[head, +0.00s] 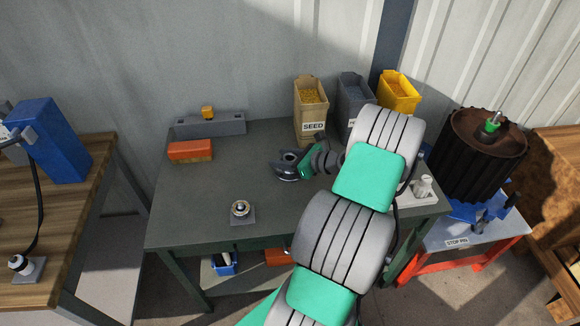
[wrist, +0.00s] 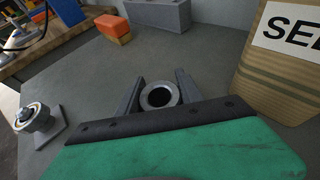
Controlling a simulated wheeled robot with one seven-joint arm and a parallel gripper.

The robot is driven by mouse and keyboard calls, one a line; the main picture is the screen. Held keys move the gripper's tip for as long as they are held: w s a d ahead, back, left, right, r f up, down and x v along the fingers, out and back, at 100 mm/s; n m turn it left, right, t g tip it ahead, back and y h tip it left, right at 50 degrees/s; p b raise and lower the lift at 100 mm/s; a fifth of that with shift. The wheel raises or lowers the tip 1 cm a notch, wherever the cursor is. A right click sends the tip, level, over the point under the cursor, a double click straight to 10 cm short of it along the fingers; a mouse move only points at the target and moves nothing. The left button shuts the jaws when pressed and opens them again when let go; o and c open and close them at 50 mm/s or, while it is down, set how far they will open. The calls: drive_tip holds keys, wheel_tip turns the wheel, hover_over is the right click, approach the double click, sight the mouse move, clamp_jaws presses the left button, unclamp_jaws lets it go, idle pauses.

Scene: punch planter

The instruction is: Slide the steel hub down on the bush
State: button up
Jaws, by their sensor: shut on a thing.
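The steel hub (wrist: 159,96) is a grey ring with a dark bore, held between the two fingers of my gripper (wrist: 158,88) in the wrist view. In the head view my gripper (head: 287,167) is over the middle of the grey-green bench, shut on the hub. The bush appears to be the shiny round metal piece (head: 240,208) standing on a small square plate near the bench's front. It also shows at the left of the wrist view (wrist: 36,117). The hub is apart from it, to its right and farther back in the head view.
A SEED bin (head: 311,108), a grey bin (head: 354,95) and a yellow bin (head: 399,92) line the back. The bench (head: 215,175) is clear between gripper and bush.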

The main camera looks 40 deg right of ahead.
clamp_jaws()
idle(0.3)
drive_tip(key=shift+d+r, duration=0.1)
drive_tip(key=shift+r, duration=0.05)
